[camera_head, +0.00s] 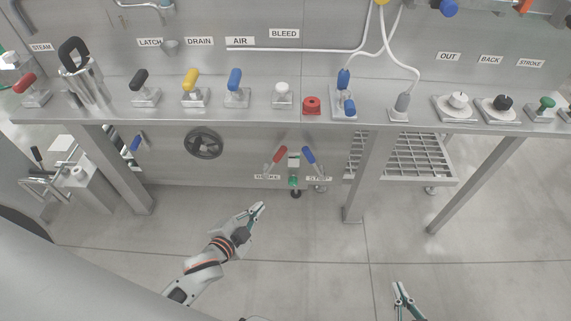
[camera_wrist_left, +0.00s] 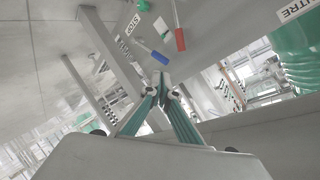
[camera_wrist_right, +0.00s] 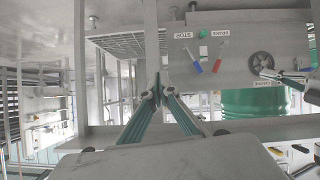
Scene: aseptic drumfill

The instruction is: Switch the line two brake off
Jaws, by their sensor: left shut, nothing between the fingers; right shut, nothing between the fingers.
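A red-handled lever (camera_head: 278,156) and a blue-handled lever (camera_head: 310,156) stand on the lower panel beneath the shelf, with a green knob (camera_head: 293,182) between them. Their small labels are blurred in the head view. In the right wrist view, upside-down labels seem to read BRAKE (camera_wrist_right: 219,34), by the red lever (camera_wrist_right: 216,65), and STOP (camera_wrist_right: 183,35), by the blue lever (camera_wrist_right: 197,67). Both levers also show in the left wrist view: red (camera_wrist_left: 180,40), blue (camera_wrist_left: 160,57). My left gripper (camera_head: 258,207) is shut and empty, below and left of them. My right gripper (camera_head: 399,287) is shut and empty, further right.
A dark handwheel (camera_head: 203,144) is on the lower panel at left. The shelf (camera_head: 262,118) above carries several levers, knobs and a red button (camera_head: 312,104). Its support leg (camera_head: 364,175) stands right of the levers, before a metal grating (camera_head: 425,160). The floor ahead is clear.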

